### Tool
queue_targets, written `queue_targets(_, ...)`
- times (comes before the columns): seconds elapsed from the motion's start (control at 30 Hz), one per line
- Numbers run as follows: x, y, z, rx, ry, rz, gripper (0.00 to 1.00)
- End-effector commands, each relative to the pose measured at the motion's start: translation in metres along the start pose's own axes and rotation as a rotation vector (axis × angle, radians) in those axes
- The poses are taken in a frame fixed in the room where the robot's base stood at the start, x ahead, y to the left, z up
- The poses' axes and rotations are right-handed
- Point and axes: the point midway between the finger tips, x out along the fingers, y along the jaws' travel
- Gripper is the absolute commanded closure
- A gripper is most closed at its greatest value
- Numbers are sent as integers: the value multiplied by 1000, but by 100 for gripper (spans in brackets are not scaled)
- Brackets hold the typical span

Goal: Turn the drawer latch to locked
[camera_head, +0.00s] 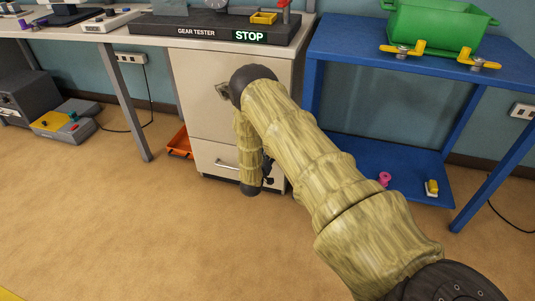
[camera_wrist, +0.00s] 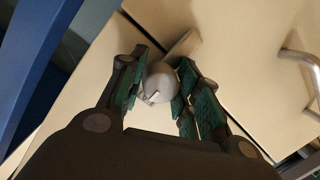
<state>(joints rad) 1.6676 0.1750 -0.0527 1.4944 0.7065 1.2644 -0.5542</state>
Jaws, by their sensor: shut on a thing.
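The drawer latch (camera_wrist: 162,82) shows in the wrist view as a round grey knob with a flat tab pointing up and to the right. It sits by the seam between two cream cabinet fronts. My gripper (camera_wrist: 161,66) has its green-padded fingers on both sides of the knob and is shut on it. The tab sticks out beyond the fingertips. In the head view my arm hides the latch, and only a dark bit of my gripper (camera_head: 267,172) shows beside the cream drawer cabinet (camera_head: 206,125).
A drawer handle (camera_wrist: 302,66) is at the right in the wrist view. The gear tester (camera_head: 197,31) on the bench reads STOP. A blue table (camera_head: 340,38) with a green bin (camera_head: 440,27) stands right of the cabinet. An orange bin (camera_head: 180,143) is on the floor.

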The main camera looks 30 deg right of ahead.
Motion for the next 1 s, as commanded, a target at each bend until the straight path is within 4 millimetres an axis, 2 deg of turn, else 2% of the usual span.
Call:
queue_targets(0.53, 0, -3, -2, -23, 1, -1, 91)
queue_targets(0.57, 0, -3, -2, -23, 1, -1, 63)
queue_targets(0.67, 0, -2, -1, -22, 0, 0, 46)
queue_targets(1.0, -1, 0, 0, -23, -2, 2, 46)
